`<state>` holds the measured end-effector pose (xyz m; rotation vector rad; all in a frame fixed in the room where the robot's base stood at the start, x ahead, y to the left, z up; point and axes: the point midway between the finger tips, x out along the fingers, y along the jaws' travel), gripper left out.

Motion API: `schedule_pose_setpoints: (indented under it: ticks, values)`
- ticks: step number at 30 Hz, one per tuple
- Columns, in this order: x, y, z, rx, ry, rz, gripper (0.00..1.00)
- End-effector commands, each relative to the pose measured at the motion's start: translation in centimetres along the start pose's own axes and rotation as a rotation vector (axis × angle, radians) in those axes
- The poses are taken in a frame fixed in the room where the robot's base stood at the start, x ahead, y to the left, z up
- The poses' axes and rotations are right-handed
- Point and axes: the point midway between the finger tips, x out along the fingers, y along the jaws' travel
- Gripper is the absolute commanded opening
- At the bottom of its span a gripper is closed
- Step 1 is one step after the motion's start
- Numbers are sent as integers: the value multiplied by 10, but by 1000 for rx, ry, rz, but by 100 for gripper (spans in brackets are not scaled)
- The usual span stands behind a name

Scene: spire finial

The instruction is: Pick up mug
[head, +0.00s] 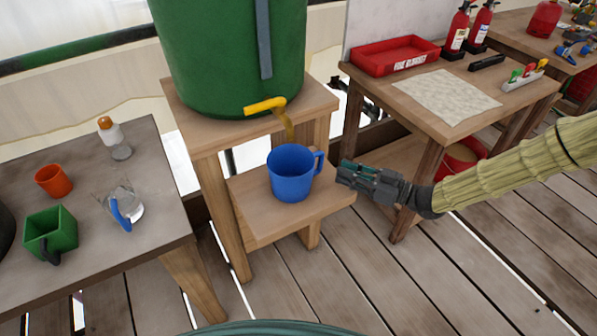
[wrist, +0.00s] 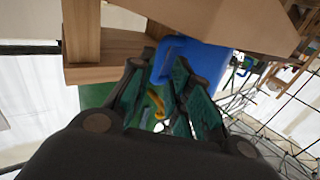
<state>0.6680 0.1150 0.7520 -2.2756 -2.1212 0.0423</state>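The blue mug (head: 290,176) stands upright on the low wooden shelf (head: 262,222), below the yellow tap (head: 265,105). Its handle faces right, toward my gripper (head: 346,172). My gripper is just right of the handle, with its fingers pointing left at the mug. In the wrist view the two dark and green fingers (wrist: 160,72) are apart. The blue mug (wrist: 208,66) fills the area beyond the fingers there, and its handle appears between or just past the fingertips. I cannot tell whether they touch it.
A green barrel (head: 228,50) stands on the wooden stand above the shelf. A table at left holds an orange cup (head: 53,181), a green square mug (head: 50,232), a clear jug (head: 124,205) and a bottle (head: 114,138). A table at right holds a red tray (head: 395,55).

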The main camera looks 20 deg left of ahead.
Motion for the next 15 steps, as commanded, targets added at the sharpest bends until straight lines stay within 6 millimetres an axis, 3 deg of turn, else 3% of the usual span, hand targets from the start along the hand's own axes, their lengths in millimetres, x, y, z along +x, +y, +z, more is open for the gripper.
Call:
schedule_pose_setpoints:
  ticks: [4, 15]
  values:
    - [21, -1, 0, 1, -1, -1, 19]
    - [46, -1, -6, 2, 1, 2, 19]
